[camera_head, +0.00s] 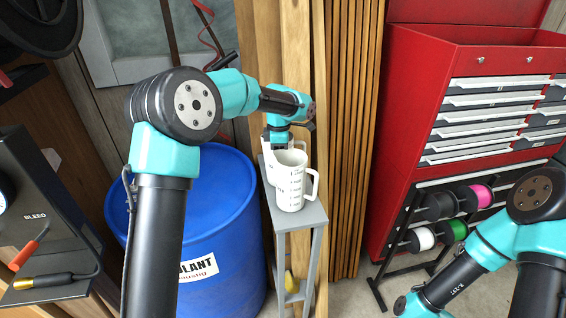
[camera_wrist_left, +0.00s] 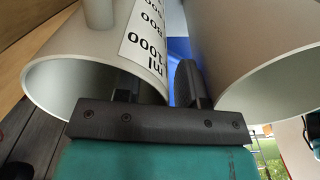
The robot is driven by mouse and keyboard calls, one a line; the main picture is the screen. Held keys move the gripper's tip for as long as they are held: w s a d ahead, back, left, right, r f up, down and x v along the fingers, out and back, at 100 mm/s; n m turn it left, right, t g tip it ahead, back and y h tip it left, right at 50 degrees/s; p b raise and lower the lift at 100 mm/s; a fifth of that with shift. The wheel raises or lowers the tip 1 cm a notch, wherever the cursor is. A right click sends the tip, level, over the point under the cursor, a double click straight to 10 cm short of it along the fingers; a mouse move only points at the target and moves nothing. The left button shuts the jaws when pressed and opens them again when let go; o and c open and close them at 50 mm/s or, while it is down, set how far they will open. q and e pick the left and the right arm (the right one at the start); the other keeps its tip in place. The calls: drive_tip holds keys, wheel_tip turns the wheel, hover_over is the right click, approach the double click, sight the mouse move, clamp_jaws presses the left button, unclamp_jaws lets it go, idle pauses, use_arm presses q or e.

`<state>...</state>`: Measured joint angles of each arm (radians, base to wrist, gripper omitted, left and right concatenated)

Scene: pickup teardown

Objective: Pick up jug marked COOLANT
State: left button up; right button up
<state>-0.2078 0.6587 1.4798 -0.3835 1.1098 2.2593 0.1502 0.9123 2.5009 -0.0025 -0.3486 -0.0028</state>
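Two white jugs stand close together on a narrow grey stand (camera_head: 308,212). The front jug (camera_head: 290,185) has printed graduations and a handle on its right; the rear jug (camera_head: 268,166) is partly hidden behind it and my left gripper (camera_head: 279,140). I cannot read COOLANT on either jug. In the left wrist view, my left gripper (camera_wrist_left: 160,88) is open at the rim of a graduated jug (camera_wrist_left: 75,55). One finger appears inside its mouth, the other in the gap beside the second jug (camera_wrist_left: 270,70). My right gripper is out of view.
A blue barrel (camera_head: 222,235), its label partly hidden and ending in "LANT", stands left of the stand. Wooden slats rise behind. A red tool cabinet (camera_head: 405,130) and a rack of coloured spools (camera_head: 455,230) are at right. A dark panel marked BLEED is at far left.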

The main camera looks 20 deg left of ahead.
use_arm(q)
drive_tip(key=shift+c, duration=0.5)
clamp_jaws()
idle(0.3)
